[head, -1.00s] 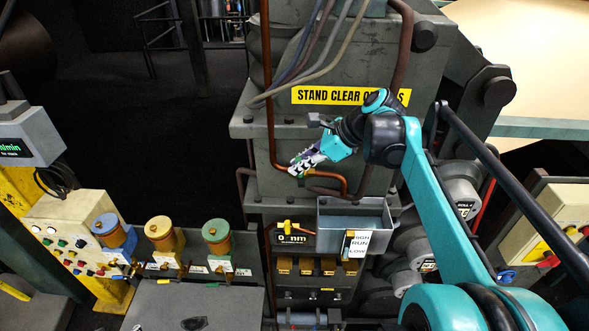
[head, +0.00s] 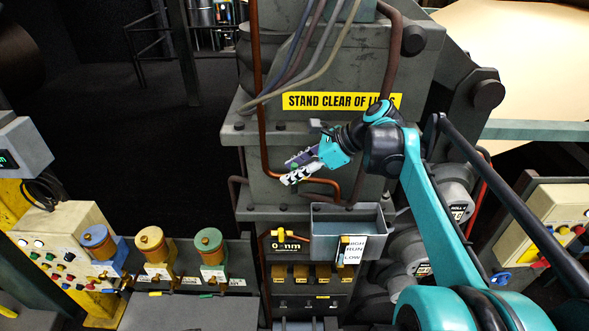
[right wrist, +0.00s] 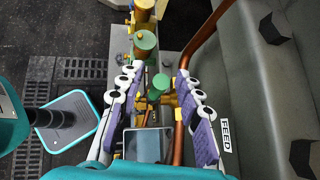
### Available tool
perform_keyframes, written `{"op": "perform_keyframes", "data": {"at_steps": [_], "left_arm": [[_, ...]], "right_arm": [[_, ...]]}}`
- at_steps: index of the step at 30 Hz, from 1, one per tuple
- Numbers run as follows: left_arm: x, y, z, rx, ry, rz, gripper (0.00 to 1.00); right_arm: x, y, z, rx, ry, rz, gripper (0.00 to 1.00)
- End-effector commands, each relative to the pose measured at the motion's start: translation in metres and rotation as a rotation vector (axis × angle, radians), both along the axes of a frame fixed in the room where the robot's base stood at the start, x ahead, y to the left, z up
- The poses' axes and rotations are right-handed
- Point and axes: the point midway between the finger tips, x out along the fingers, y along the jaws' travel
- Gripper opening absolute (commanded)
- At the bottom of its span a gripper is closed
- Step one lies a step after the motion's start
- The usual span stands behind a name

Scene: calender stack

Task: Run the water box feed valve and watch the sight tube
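The water box (head: 321,222) is a grey open-topped box on the machine's front in the head view. A white plate reading HIGH, RUN, LOW (head: 353,250) is on its front; I cannot read a water level there. My right gripper (head: 287,172) is above and left of the box, in front of a copper pipe (head: 262,110). In the right wrist view its fingers (right wrist: 157,84) are spread apart. A green knob on a brass body (right wrist: 158,88) shows between them, apart from both, beside the copper pipe. A FEED label (right wrist: 227,136) is to the right. My left gripper is not in view.
A yellow lever (head: 291,235) is above a 0 mm plate, left of the water box. Blue, yellow and green pots (head: 209,241) stand in a row farther left. Rolls (head: 409,252) are right of the box. A yellow sign (head: 342,101) hangs above.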

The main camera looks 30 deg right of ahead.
Motion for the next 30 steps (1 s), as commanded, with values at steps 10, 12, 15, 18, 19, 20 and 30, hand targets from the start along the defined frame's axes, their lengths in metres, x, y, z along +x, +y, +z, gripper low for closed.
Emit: {"op": "perform_keyframes", "data": {"at_steps": [10,12,15,18,19,20,30], "left_arm": [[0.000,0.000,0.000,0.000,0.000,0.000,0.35],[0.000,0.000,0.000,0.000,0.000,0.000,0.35],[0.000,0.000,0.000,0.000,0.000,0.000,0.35],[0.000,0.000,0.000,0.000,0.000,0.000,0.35],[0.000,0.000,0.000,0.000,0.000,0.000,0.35],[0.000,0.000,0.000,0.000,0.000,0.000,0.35],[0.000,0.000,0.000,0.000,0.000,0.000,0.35]], "right_arm": [[-0.012,-0.012,0.013,-0.002,0.001,-0.004,0.35],[-0.020,-0.019,0.023,0.000,0.002,-0.005,0.35],[-0.032,-0.030,0.039,0.000,0.002,-0.005,0.35],[-0.044,-0.041,0.053,-0.001,0.002,-0.004,0.35],[-0.047,-0.044,0.057,-0.001,0.001,-0.004,0.35],[-0.050,-0.047,0.061,-0.001,0.001,-0.004,0.35],[-0.065,-0.060,0.080,0.000,0.001,0.001,0.35]]}}
